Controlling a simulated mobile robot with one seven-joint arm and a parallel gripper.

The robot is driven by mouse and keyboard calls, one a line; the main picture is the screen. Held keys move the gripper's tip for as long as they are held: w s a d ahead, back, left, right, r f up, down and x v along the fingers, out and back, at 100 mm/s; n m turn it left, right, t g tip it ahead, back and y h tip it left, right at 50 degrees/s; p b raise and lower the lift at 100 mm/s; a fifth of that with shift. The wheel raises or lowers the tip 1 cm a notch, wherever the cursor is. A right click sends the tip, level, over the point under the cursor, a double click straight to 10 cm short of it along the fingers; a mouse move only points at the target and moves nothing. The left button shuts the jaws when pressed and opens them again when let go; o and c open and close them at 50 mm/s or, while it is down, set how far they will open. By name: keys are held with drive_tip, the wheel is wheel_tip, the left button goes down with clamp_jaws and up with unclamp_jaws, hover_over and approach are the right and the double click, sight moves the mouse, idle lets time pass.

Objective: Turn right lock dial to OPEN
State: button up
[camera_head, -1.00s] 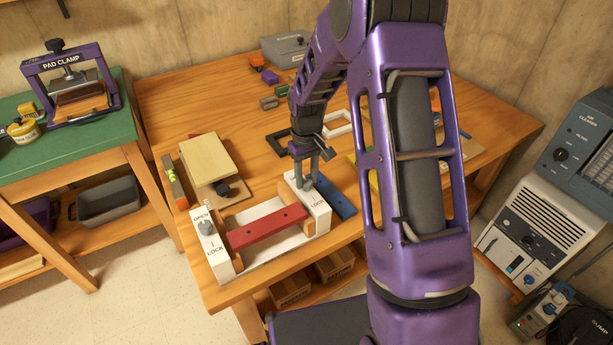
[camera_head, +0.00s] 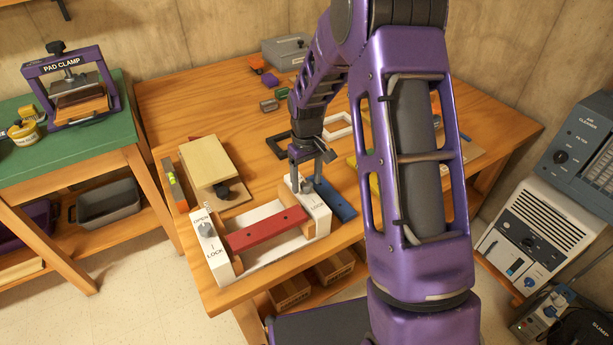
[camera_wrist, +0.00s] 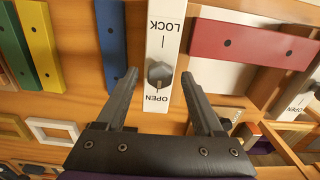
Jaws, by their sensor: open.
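The right lock dial (camera_wrist: 160,73) is a small dark grey knob on a white block (camera_wrist: 167,30), between the printed words LOCK and OPEN. Which word it points to is not clear. In the head view the dial (camera_head: 307,187) is partly hidden by the fingers. My gripper (camera_head: 306,178) is open and points down over this block. In the wrist view the fingers stand on both sides of the dial with visible gaps. A red bar (camera_head: 268,228) spans to the left white block (camera_head: 218,255), which carries its own dial (camera_head: 206,229) and OPEN and LOCK labels.
A blue bar (camera_head: 336,202) lies close right of the right block. A wooden board (camera_head: 206,162) lies behind the left block. Open frames (camera_head: 338,127) and small parts lie farther back. The fixture sits near the table's front edge.

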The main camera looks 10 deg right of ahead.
sight(306, 183)
wheel_tip(306, 183, up, 17)
drive_tip(key=p, duration=0.1)
drive_tip(key=shift+r+p, duration=0.2)
drive_tip(key=shift+p, duration=0.1)
drive_tip(key=shift+f, duration=0.1)
